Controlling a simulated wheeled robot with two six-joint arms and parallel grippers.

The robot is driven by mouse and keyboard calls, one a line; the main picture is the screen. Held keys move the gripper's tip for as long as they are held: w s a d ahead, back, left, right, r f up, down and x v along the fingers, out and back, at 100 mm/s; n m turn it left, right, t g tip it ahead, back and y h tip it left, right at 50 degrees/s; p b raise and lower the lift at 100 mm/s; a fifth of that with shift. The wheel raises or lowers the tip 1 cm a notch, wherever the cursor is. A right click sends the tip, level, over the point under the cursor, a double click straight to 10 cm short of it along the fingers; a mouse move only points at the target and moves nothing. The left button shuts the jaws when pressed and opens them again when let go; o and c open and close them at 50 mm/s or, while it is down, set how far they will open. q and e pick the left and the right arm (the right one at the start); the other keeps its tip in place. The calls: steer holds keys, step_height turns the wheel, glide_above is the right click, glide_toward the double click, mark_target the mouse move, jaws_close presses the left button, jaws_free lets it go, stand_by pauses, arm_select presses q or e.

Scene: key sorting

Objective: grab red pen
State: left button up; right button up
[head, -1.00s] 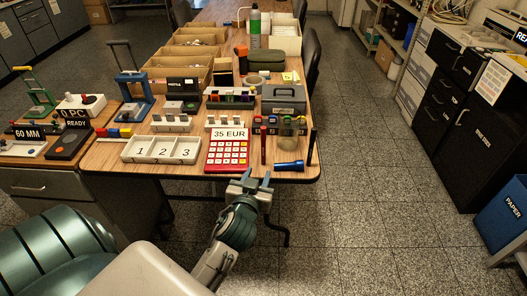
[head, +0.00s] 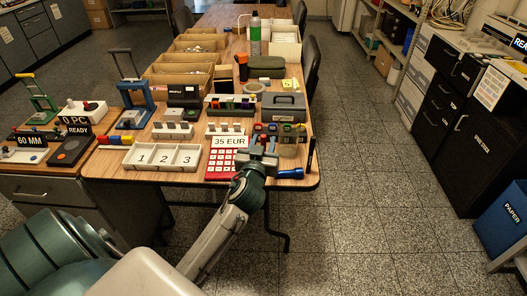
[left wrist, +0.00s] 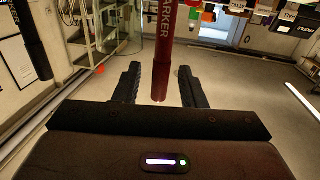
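The red pen (left wrist: 163,58) is a dark red marker with white lettering. In the left wrist view it stands out between the two fingers of my left gripper (left wrist: 160,82), with a gap on each side. The fingers are open and do not touch it. In the head view my left gripper (head: 263,146) is at the table's front edge, right of the calculator, and largely hides the pen. My right gripper is not in view.
The calculator (head: 220,165) is close on the left of my gripper. A blue flashlight (head: 290,173) lies close on the right, and a black pen (head: 312,152) stands beyond it. A numbered white tray (head: 162,157) is further left. The floor right of the table is clear.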

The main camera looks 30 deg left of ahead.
arm_select(q)
steer(key=shift+w+a, duration=0.15)
steer(key=shift+w, duration=0.2)
jaws_close()
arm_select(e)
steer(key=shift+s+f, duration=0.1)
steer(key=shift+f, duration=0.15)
